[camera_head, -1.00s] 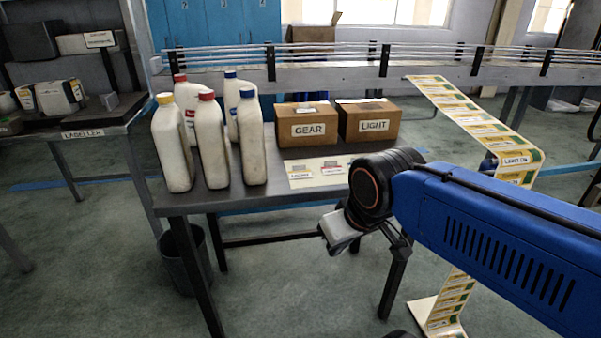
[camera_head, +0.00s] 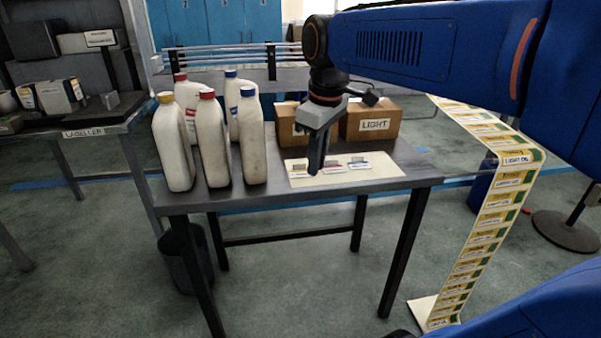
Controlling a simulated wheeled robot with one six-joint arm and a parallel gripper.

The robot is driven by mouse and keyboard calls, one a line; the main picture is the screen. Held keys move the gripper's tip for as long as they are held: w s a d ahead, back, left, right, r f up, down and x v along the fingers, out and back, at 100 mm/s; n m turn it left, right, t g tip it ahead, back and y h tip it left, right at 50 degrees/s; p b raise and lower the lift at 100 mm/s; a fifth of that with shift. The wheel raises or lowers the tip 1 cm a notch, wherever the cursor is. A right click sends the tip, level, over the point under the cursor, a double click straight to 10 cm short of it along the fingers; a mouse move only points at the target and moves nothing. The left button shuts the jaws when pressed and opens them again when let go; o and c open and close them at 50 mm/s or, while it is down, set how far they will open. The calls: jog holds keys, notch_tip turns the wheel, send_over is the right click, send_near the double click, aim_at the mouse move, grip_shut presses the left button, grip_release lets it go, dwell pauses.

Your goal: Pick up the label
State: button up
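Several small labels lie on a pale sheet (camera_head: 385,174) on the table: one at the left (camera_head: 298,173), one in the middle (camera_head: 333,168) and one at the right (camera_head: 359,164). Red and blue marks show on the middle and right ones; their print is too small to read. My gripper (camera_head: 316,166) points down over the sheet, in front of the boxes. Its fingertips appear between the left and middle labels. I cannot tell its height above the sheet, or whether the fingers are apart. A long strip of "LIGHT OIL" labels (camera_head: 485,220) hangs right of the table.
Several white bottles (camera_head: 213,140) with red, blue and yellow caps stand left of the sheet. A "LIGHT" box (camera_head: 372,121) and a second box (camera_head: 286,125), partly hidden by my gripper, stand behind it. A labeller table (camera_head: 83,132) is at the left.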

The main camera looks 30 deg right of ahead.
jog(key=w+d+r+n+g, duration=0.2)
jog(key=w+r+n, duration=0.3)
jog(key=w, duration=0.4)
jog(key=n+g, duration=0.2)
jog(key=n, duration=0.1)
send_near(299, 169)
jog(key=shift+s+d+f+y, duration=0.3)
jog(key=shift+s+d+f, duration=0.05)
jog(key=shift+f, duration=0.2)
jog(key=shift+s+a+f, duration=0.1)
jog(key=shift+s+f, duration=0.05)
jog(key=shift+f, duration=1.2)
jog(key=shift+s+a+f, duration=0.1)
jog(key=shift+f, duration=1.25)
jog(key=shift+c, duration=0.6)
grip_shut()
